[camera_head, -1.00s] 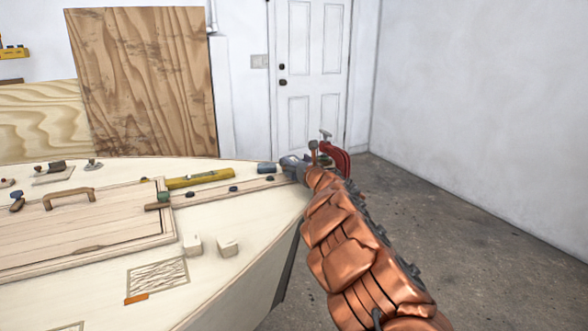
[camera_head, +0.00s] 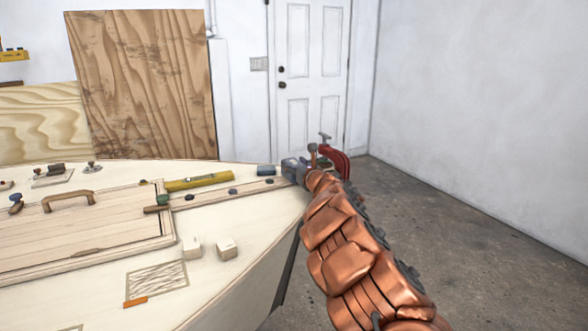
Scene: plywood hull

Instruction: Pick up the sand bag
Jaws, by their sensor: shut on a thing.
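My copper-coloured arm reaches to the far right end of the pale plywood hull (camera_head: 235,205). My gripper (camera_head: 289,168) is there, small and partly hidden behind my own wrist. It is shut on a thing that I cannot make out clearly. I cannot pick out the sand bag for certain in this view. A small dark blue item (camera_head: 266,171) lies on the hull just left of my gripper.
A red clamp (camera_head: 338,160) stands close to the right of my gripper at the hull's edge. A yellow tool (camera_head: 198,182), two pale blocks (camera_head: 226,249) and a handled hatch (camera_head: 90,235) are on the deck. Floor is clear at right.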

